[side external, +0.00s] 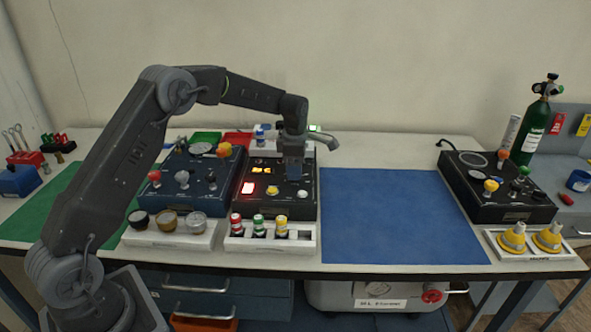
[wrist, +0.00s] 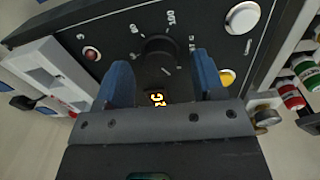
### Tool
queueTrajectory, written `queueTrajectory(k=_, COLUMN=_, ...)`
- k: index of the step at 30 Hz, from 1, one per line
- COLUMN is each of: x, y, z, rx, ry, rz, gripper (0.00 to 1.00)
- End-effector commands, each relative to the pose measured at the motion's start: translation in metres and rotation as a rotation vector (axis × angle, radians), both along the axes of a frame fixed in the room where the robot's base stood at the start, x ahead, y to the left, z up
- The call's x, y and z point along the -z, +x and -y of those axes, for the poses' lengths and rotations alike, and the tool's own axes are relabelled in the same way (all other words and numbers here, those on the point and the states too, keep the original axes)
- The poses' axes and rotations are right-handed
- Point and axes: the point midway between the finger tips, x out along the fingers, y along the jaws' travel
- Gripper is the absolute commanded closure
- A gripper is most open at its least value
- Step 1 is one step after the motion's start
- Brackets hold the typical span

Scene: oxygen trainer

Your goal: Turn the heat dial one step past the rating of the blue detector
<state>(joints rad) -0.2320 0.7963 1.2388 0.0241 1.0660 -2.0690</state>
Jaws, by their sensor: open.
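A black dial (wrist: 160,55) sits on the dark control panel (wrist: 120,30) in the wrist view, with a printed scale around it that includes 100. My gripper (wrist: 163,60) is open, its two blue fingers on either side of the dial; I cannot tell whether they touch it. A small lit yellow display (wrist: 157,98) shows between the fingers, partly hidden. In the side view my gripper (side external: 292,178) is down over the black box (side external: 268,210) and hides the dial. A small blue-topped item (side external: 261,132) stands behind the box; I cannot tell if it is the blue detector or read a rating.
White (wrist: 242,18), yellow (wrist: 227,77) and red (wrist: 91,53) buttons lie near the dial. A rack (side external: 270,245) of red, green and yellow-topped items stands in front of the box. A blue box with knobs (side external: 190,200) adjoins it at left. The blue mat (side external: 395,215) is clear.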

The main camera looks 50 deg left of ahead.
Motion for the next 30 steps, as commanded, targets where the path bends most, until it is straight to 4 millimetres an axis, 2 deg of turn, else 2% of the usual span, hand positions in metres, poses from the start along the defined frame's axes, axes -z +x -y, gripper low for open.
queueTrajectory(k=5, x=0.0121, y=0.0001, z=-0.0005, rx=0.000, ry=-0.001, rz=-0.001, gripper=0.38)
queueTrajectory(k=14, x=0.0133, y=0.0003, z=-0.0004, rx=0.000, ry=0.000, rz=0.000, gripper=0.38)
queueTrajectory(k=27, x=0.0128, y=0.0004, z=-0.0003, rx=0.000, ry=0.001, rz=0.001, gripper=0.81)
queueTrajectory(k=30, x=0.0127, y=0.0004, z=-0.0004, rx=0.000, ry=0.001, rz=0.001, gripper=0.87)
